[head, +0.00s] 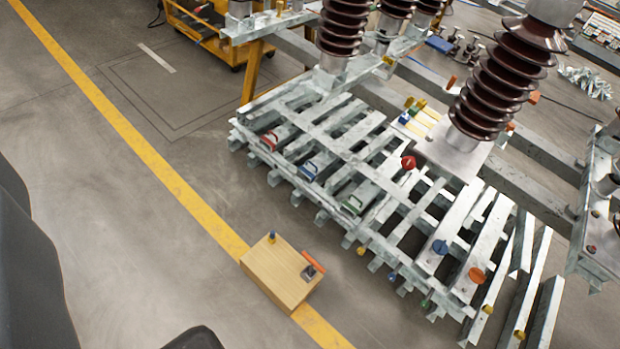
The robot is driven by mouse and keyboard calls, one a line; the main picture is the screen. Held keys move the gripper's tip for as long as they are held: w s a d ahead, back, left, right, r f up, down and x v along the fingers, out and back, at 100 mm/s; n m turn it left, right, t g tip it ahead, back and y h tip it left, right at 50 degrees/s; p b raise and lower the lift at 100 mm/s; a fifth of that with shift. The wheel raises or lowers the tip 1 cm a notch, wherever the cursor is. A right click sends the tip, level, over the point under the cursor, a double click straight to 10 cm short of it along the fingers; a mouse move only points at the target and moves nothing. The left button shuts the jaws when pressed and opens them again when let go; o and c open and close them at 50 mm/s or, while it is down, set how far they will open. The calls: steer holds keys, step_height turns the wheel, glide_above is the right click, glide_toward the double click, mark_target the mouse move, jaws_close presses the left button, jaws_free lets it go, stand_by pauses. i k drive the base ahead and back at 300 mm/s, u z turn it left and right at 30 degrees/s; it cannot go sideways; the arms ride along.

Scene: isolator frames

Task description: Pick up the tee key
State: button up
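A light wooden block (278,278) sits on the floor across the yellow line. On its right side is a small orange-red bar with a dark part below it (313,264), which may be the tee key; it is too small to be sure. A small blue-topped peg (271,237) stands at the block's far corner. Dark rounded parts of mine show at the left edge (35,270) and at the bottom edge (195,340), both apart from the block. Gripper fingertips cannot be made out clearly, and nothing is seen held.
A galvanized steel rack (375,165) with coloured knobs and handles stands just behind and right of the block. Brown ribbed insulators (500,85) rise above it. A yellow cart (205,30) is at the back. The floor (120,200) to the left is clear.

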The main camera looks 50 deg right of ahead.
mark_target(313, 262)
steer(key=z, duration=0.65)
steer(key=i, duration=1.05)
steer(key=z, duration=0.8)
steer(key=k, duration=0.65)
steer(key=z, duration=0.2)
steer(key=i, duration=0.7)
steer(key=u, duration=0.1)
